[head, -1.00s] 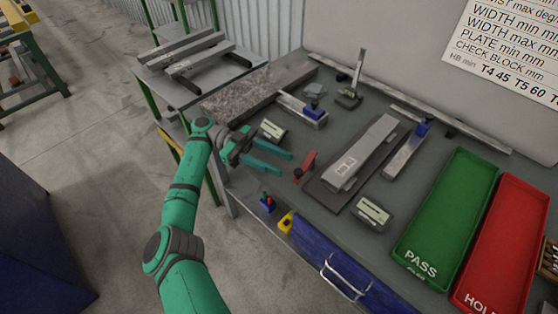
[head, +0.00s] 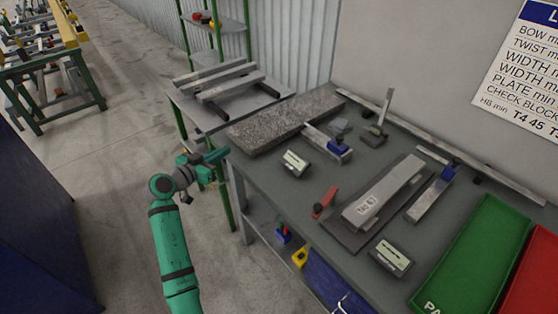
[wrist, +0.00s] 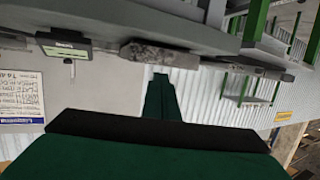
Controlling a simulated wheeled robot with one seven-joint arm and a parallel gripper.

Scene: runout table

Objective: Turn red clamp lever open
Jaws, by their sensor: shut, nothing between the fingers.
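The red clamp lever (head: 324,203) stands near the front edge of the table, just left of the dark plate that bears a grey tagged bar (head: 383,197). My gripper (head: 222,156) is at the table's left end, beside the granite slab's near corner and well left of the lever. Its green fingers (wrist: 160,88) are together and empty in the wrist view. The wrist view does not show the lever.
A granite slab (head: 284,118), a digital readout (head: 296,163) and a second readout (head: 390,257) are on the table. A green tray (head: 480,255) and a red tray (head: 535,285) lie at right. Bars rest on a side stand (head: 225,83). Open floor lies left.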

